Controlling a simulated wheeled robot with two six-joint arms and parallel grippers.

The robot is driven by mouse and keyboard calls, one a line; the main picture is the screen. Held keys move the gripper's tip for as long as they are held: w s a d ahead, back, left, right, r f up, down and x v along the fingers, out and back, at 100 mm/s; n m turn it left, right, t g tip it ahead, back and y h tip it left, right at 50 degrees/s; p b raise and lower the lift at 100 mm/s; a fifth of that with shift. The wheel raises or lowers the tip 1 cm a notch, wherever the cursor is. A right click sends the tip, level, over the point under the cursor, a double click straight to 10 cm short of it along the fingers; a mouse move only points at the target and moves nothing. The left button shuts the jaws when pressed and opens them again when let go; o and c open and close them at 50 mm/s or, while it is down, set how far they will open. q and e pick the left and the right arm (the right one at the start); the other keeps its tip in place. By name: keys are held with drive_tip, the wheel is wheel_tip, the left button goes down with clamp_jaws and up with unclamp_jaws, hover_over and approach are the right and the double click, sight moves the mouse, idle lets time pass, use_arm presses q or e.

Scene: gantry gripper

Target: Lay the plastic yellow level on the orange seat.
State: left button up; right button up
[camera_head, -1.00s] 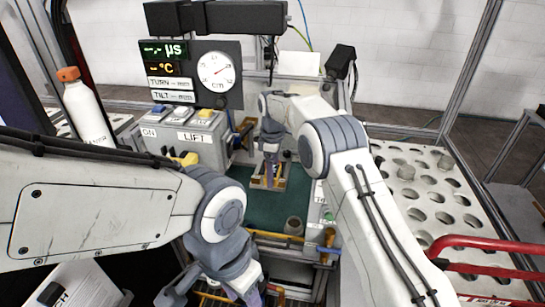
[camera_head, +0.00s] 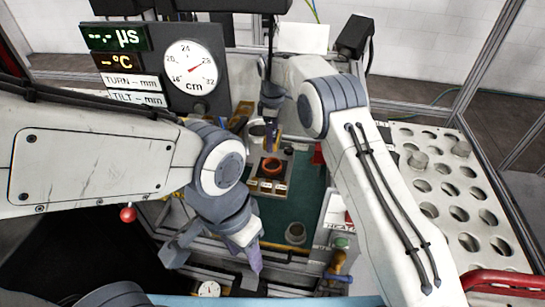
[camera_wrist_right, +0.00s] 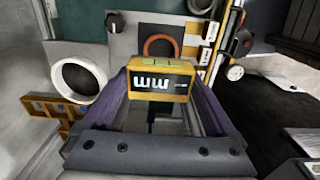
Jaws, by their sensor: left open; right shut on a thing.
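The yellow level (camera_wrist_right: 160,80), a small block with a dark display face, is held between the purple fingers of my right gripper (camera_wrist_right: 163,95). In the head view my right gripper (camera_head: 272,130) points down behind the orange seat, with the level hard to make out there. The orange seat (camera_head: 271,167) is a ring on a grey block on the green mat. In the right wrist view the orange seat (camera_wrist_right: 160,43) shows just beyond the level, partly covered by it; the height gap is unclear. My left gripper (camera_head: 213,257) is open and empty at the front.
A grey cup (camera_head: 295,233) stands on the green mat (camera_head: 305,205), right of the seat. A white perforated rack (camera_head: 440,215) is at the right. A gauge panel (camera_head: 165,65) stands at the back left. A red knob (camera_head: 128,214) is near my left arm.

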wheel_tip(320, 180, down, 5)
drive_tip(key=shift+a+f+p, duration=0.1)
drive_tip(key=shift+p, duration=0.4)
wheel_tip(320, 180, down, 4)
drive_tip(key=shift+r+p, duration=0.15)
drive_tip(key=shift+p, duration=0.35)
